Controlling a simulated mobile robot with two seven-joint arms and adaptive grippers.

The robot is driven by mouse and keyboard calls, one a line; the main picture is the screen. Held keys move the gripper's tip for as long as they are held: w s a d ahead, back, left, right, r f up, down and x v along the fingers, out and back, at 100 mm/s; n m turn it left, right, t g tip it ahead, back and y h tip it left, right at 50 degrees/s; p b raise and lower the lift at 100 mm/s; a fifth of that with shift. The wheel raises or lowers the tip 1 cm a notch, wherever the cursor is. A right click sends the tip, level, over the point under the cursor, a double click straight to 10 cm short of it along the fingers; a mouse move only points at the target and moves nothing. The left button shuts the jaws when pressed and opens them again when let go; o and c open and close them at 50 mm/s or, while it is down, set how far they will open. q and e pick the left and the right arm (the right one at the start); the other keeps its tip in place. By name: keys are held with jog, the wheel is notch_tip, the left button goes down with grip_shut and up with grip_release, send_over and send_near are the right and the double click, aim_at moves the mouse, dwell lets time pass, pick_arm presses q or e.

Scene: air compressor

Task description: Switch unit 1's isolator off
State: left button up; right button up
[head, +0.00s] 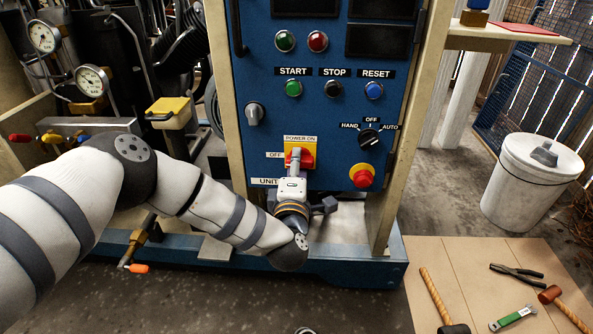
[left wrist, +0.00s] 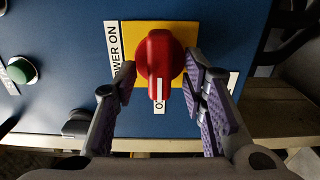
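The isolator is a red rotary handle (head: 308,157) on a yellow plate (head: 300,140), low on the blue control panel. A POWER ON label is above it and an OFF label (head: 274,155) to its left. In the left wrist view, the handle (left wrist: 160,60) has its white mark pointing down toward a partly hidden label starting with O. My left gripper (head: 293,172) is in front of the isolator. Its fingers (left wrist: 160,72) are spread on both sides of the handle, with gaps visible. The UNIT label (head: 266,181) is partly hidden by my gripper. My right gripper is not in view.
The panel (head: 330,110) also carries a HAND-OFF-AUTO selector (head: 369,137), a red emergency button (head: 361,175), and START (head: 293,88), STOP and RESET buttons. Wooden posts flank it. A white bucket (head: 525,180) and tools on a board (head: 480,265) are at right.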

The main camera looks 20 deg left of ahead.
pick_arm(q)
jog(key=v, duration=1.1)
jog(key=shift+s, duration=0.4)
jog(key=shift+d+r, duration=0.1)
